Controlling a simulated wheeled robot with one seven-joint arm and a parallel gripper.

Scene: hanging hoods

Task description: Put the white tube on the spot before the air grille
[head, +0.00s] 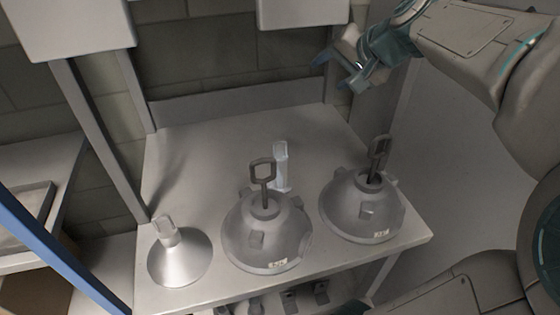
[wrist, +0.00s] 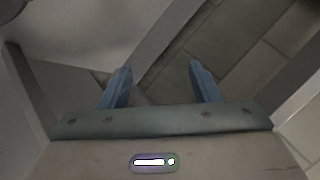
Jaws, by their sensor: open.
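A pale, whitish tube (head: 281,165) stands upright on the grey table (head: 190,190), just behind the middle grey hood, which hides part of its base. My gripper (head: 338,70) is open and empty. It is in the air above the table's back right, up and to the right of the tube and well apart from it. In the wrist view its two blue fingers (wrist: 160,68) are spread with nothing between them. I cannot make out an air grille or a marked spot in either view.
Two grey hoods with upright handles, one in the middle (head: 262,240) and one at right (head: 350,212), stand along the table front. A shiny metal cone (head: 180,262) stands at front left. A low back panel (head: 240,103) edges the table. The table's back half looks clear.

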